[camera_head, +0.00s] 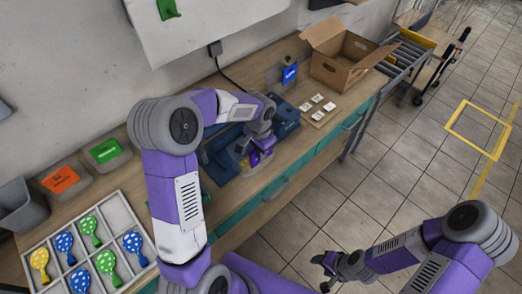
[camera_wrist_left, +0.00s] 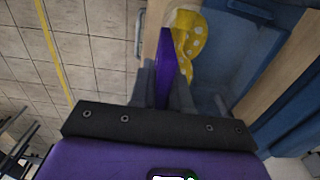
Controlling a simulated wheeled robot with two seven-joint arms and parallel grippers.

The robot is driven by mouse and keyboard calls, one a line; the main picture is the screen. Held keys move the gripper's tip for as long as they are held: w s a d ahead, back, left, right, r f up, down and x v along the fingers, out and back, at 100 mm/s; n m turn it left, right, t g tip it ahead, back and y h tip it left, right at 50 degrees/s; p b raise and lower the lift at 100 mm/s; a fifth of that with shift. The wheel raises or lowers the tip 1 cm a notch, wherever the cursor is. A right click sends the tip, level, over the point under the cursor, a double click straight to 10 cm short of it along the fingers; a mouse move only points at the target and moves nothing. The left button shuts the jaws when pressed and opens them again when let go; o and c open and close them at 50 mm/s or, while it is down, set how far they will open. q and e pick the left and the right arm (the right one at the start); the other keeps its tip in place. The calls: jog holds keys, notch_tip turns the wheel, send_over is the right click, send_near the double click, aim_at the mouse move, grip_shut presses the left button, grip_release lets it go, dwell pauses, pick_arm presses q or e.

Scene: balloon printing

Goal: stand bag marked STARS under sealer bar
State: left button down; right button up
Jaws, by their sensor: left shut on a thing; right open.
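My left gripper (camera_head: 262,146) is shut on a purple-fronted bag (camera_head: 259,158) at the blue sealer (camera_head: 228,172). In the left wrist view the purple panel (camera_wrist_left: 164,62) stands between the fingers (camera_wrist_left: 166,88), with a yellow, white-dotted balloon (camera_wrist_left: 190,38) beside it. The blue sealer body (camera_wrist_left: 285,95) shows to the right there. The marking on the bag cannot be read. My left arm hides part of the sealer, and I cannot tell whether the bag is under the bar. My right gripper (camera_head: 328,270) is open and empty over the floor.
A divided tray (camera_head: 62,232) of dotted balloons lies at the left, near orange-labelled (camera_head: 60,180) and green-labelled (camera_head: 105,152) bins. A blue bag (camera_head: 290,74), a mat with white cards (camera_head: 318,110) and an open carton (camera_head: 345,58) are at the back right.

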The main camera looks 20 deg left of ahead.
pick_arm(q)
jog(key=f, duration=0.1)
jog(key=f+b, duration=0.1)
jog(key=a+f+b, duration=0.1)
jog(key=shift+w+f, duration=0.15)
jog(key=shift+w, duration=0.1)
jog(key=shift+w+a+p, duration=0.35)
jog(key=shift+a+p, duration=0.1)
jog(key=shift+a, duration=0.25)
jog(key=w+a+p, duration=0.1)
jog(key=w+a, duration=0.1)
jog(key=a, duration=0.4)
jog(key=shift+w+a+f+p, duration=0.25)
jog(key=shift+w+a+p, duration=0.1)
jog(key=c, duration=1)
grip_release()
jog(key=shift+r, duration=0.1)
